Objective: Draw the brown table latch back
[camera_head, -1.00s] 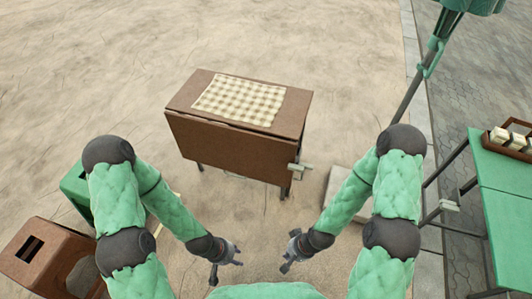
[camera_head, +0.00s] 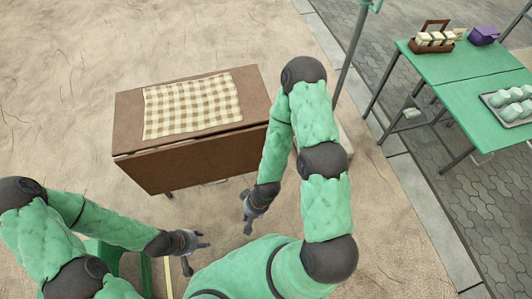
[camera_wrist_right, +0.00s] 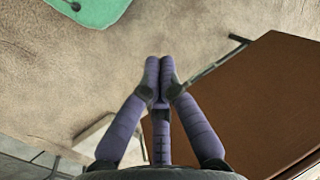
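The brown table (camera_head: 190,160) stands ahead of me with a checked cloth on its top; one long flap hangs down the side facing me. Its latch is not visible now; my right arm covers the table's right end in the head view. My right gripper (camera_head: 248,212) is near the table's front right, apart from it. In the right wrist view its purple fingers (camera_wrist_right: 160,66) meet at the tips with nothing between them, and a brown panel of the table (camera_wrist_right: 262,105) lies to the right. My left gripper (camera_head: 200,243) hangs low in front of the table, too small to read.
A checked cloth (camera_head: 190,105) lies on the brown table. A green stool (camera_head: 103,255) is partly hidden by my left arm. At right, a green table (camera_head: 445,70) carries a wooden carrier (camera_head: 435,38), a purple box (camera_head: 484,35) and a tray (camera_head: 512,104). Sandy ground lies open at left.

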